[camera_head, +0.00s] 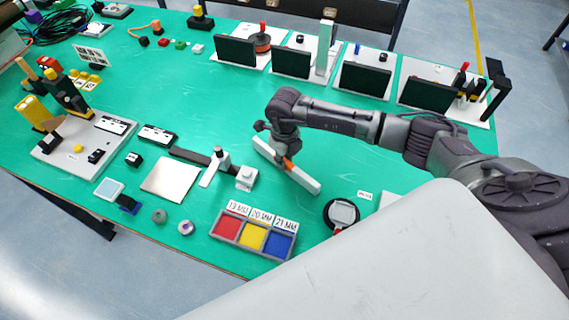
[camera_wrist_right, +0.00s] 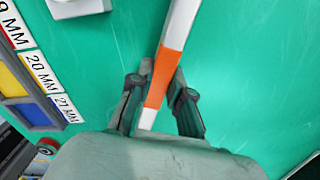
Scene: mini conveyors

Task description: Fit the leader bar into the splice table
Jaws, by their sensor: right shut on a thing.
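The leader bar appears to be the white bar (camera_head: 306,182) with an orange band at its middle. It also shows in the right wrist view (camera_wrist_right: 180,27). My right gripper (camera_head: 282,156) is shut on it at the orange band, with a finger on each side in the right wrist view (camera_wrist_right: 160,92). The bar slants over the green table; its height above it is unclear. To its left is a dark strip (camera_head: 189,155) with a white lever (camera_head: 211,172) and a white block (camera_head: 246,178), perhaps the splice table. The bar is apart from these. My left gripper is not in view.
A silver plate (camera_head: 170,179) lies left of the lever. A tray (camera_head: 240,243) with red, yellow and blue compartments is in front, and a round black device (camera_head: 342,214) at its right. Dark panels (camera_head: 236,51) on white bases line the back. Bare green table lies behind the bar.

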